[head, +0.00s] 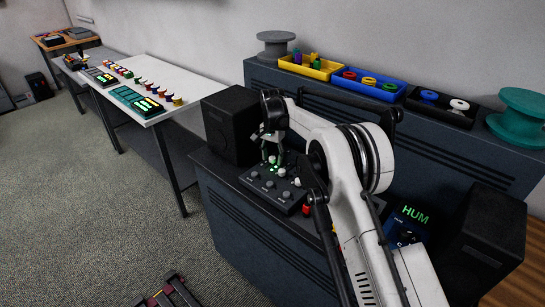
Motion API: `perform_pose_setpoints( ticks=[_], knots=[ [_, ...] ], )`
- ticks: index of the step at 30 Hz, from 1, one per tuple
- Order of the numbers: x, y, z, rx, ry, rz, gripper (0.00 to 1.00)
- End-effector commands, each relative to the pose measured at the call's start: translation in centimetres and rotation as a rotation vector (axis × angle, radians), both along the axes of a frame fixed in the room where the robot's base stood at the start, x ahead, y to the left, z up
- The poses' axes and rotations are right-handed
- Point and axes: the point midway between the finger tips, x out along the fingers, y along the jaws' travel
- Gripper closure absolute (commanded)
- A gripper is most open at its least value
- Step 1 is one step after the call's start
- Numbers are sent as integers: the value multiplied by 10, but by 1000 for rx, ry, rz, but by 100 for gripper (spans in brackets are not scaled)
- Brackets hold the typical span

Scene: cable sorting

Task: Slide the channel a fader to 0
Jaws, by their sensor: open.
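A dark mixer-like panel (270,196) with several pale knobs lies on top of the dark cabinet, in the middle of the head view. Small green lights show at its back. The channel A fader cannot be picked out at this size; my arm covers the panel's right side. My gripper (271,160) hangs over the back part of the panel, pointing down. It is open, with nothing seen between its fingers. I cannot tell whether it touches a control.
A black speaker (232,124) stands close left of my gripper; another (484,243) stands at the right. Yellow (312,68), blue (368,83) and black (441,106) trays line the raised shelf behind. A box reading HUM (409,226) sits right of my arm.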

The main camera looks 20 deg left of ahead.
Motion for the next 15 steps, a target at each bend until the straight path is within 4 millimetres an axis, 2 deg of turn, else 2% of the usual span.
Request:
perform_pose_setpoints(
  ticks=[8, 15],
  knots=[
    [0, 0, -1, 0, 0, 0, 61],
    [0, 0, -1, 0, 0, 0, 93]
  ],
)
